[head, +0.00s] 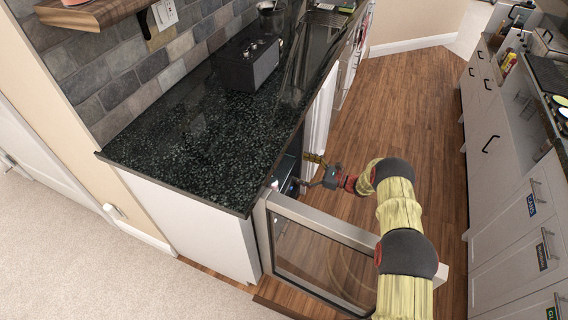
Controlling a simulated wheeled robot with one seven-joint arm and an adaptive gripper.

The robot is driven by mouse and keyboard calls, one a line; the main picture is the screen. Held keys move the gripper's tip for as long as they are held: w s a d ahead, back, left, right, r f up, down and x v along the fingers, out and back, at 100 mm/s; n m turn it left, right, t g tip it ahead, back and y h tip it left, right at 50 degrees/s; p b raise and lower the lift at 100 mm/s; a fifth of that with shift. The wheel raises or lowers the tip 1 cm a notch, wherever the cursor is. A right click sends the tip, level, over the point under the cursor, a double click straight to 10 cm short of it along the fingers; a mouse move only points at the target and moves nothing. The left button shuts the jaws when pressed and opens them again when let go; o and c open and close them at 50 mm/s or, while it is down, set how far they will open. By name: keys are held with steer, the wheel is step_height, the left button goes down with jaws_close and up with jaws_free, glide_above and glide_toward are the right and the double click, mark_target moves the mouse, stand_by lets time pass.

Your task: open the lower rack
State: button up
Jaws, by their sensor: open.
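An under-counter appliance with a framed glass door (322,255) stands at the end of the counter. Its door is swung open toward the front right. A narrow part of its dark interior (287,168) shows below the counter edge. I cannot make out the lower rack; the counter and the door hide most of the inside. My gripper (309,171) is at the appliance's opening, behind the open door, with its fingers apart and pointing left toward the interior. Nothing shows between the fingers. I cannot tell whether it touches anything inside.
A dark granite counter (185,140) overhangs the appliance and carries a black box-like radio (248,63). White cabinets with drawers (510,205) line the right side. The wooden floor (415,95) between the two sides is clear. A wall shelf (98,12) is at the upper left.

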steer(key=b+x, duration=0.2)
steer(key=x, duration=0.5)
steer(key=shift+a, duration=0.2)
steer(key=shift+c, duration=0.3)
steer(key=c, duration=1.6)
steer(key=shift+d, duration=0.1)
